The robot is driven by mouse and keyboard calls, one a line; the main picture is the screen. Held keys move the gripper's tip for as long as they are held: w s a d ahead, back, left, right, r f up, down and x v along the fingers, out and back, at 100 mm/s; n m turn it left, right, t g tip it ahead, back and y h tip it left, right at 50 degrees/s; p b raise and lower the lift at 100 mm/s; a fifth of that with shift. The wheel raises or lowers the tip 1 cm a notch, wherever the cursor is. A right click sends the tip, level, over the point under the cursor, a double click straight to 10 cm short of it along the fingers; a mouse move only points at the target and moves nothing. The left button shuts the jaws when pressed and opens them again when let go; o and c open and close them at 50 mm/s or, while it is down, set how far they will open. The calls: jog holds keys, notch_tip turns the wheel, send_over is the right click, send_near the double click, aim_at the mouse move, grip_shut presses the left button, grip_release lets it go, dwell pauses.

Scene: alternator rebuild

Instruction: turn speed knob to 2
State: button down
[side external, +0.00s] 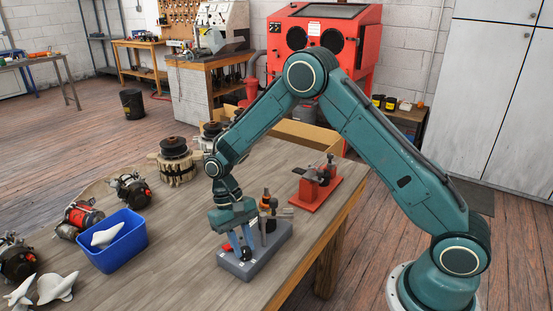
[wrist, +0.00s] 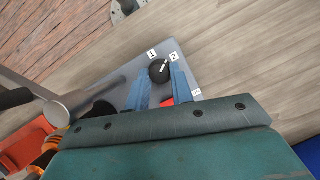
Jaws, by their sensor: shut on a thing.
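The speed knob (wrist: 158,74) is a small round black dial with a white pointer line, on a grey control base (side external: 268,252). In the wrist view the pointer aims toward the white label "2" (wrist: 174,57); the label "1" (wrist: 152,53) is beside it to the left. My gripper (wrist: 161,76) has its two blue fingers on either side of the knob, shut on it. In the side view my gripper (side external: 241,252) reaches down to the front of the base, and the knob (side external: 247,253) shows dark at the fingertips. A third label (wrist: 196,92) is partly readable at best.
A red button (side external: 226,248) sits on the base near the fingers. A machine with a post stands behind on the same base. A blue bin (side external: 112,255) holding a pale part, alternators and a red fixture (side external: 313,191) are nearby. The table's right front is clear.

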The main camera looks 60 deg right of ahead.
jog(key=c, duration=1.2)
grip_release()
jog(key=shift+w+r, duration=0.1)
jog(key=v, duration=1.3)
jog(key=shift+r, duration=0.25)
